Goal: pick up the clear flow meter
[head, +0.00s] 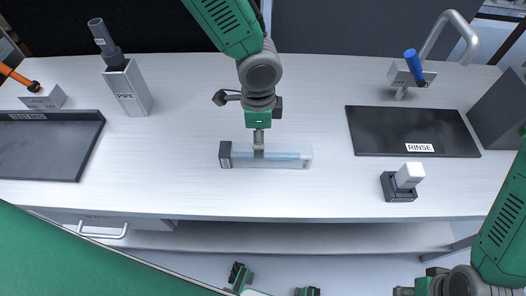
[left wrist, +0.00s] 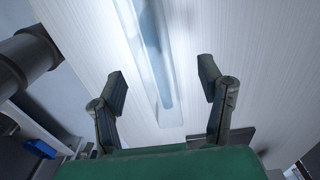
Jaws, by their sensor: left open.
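The clear flow meter (head: 287,160) lies flat on the pale worktop in the head view, a see-through bar with a blue tint and a dark block at its left end. In the left wrist view, the flow meter (left wrist: 155,55) runs lengthwise between the fingers, with a gap on both sides. My left gripper (head: 259,151) points down over the middle of the flow meter and hides a small part of it. The two fingers of my left gripper (left wrist: 163,80) are apart and hold nothing.
A dark RINSE tray (head: 385,132) and a white-topped block on a dark base (head: 398,193) stand to the right. A faucet (head: 455,30) is behind. A PIPE holder (head: 131,90) and another dark tray (head: 45,150) stand to the left. The worktop around the meter is clear.

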